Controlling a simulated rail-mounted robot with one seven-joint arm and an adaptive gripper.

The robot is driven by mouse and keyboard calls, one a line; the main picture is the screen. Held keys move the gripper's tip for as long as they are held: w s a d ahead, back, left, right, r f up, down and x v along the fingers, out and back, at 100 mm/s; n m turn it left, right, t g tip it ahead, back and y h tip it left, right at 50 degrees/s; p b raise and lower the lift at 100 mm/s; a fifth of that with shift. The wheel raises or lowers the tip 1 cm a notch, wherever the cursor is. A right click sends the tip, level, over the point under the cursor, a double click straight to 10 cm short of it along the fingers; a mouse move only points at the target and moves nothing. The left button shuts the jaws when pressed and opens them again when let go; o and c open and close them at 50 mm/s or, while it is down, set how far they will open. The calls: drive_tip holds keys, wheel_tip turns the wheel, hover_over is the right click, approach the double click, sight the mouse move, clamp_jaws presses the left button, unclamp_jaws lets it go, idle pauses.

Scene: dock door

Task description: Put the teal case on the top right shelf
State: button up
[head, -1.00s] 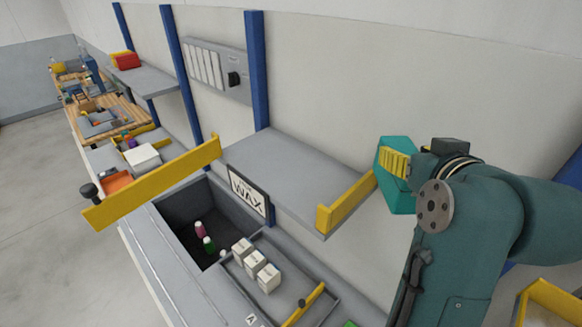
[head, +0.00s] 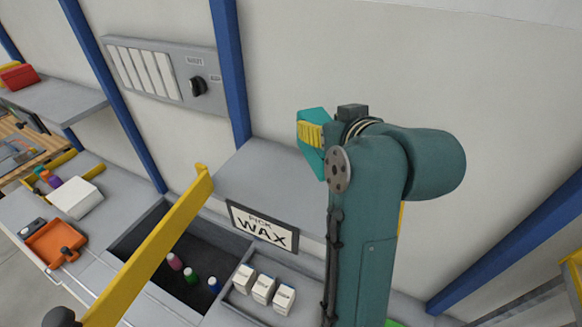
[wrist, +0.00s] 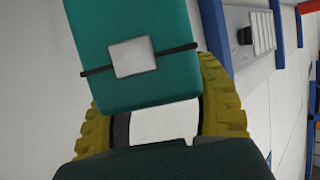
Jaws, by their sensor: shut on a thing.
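The teal case (head: 314,116) is held in my gripper (head: 309,135), whose yellow fingers are closed on it. In the wrist view the teal case (wrist: 133,50), with a pale square patch and a dark strap, sits between the yellow fingers (wrist: 165,110). The right grey shelf (head: 262,178) is on the wall behind the WAX sign. In the head view the case appears above the shelf's right part; the height between them is hard to tell. My arm hides the shelf's right end.
A yellow bar (head: 150,250) rises at the shelf's left. The WAX sign (head: 262,226) stands at its front. Below are a dark bin (head: 150,245) with bottles and several white boxes (head: 264,289). A left shelf (head: 60,100) bears a red object (head: 18,76). The visible top of the right shelf is clear.

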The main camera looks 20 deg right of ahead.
wheel_tip(320, 180, down, 8)
drive_tip(key=shift+f+p, duration=0.15)
drive_tip(key=shift+p, duration=0.5)
drive_tip(key=o, duration=0.8)
drive_tip(key=shift+f, duration=0.3)
drive_tip(key=o, duration=0.4)
drive_tip(key=shift+o, duration=0.2)
drive_tip(key=shift+r, duration=0.1)
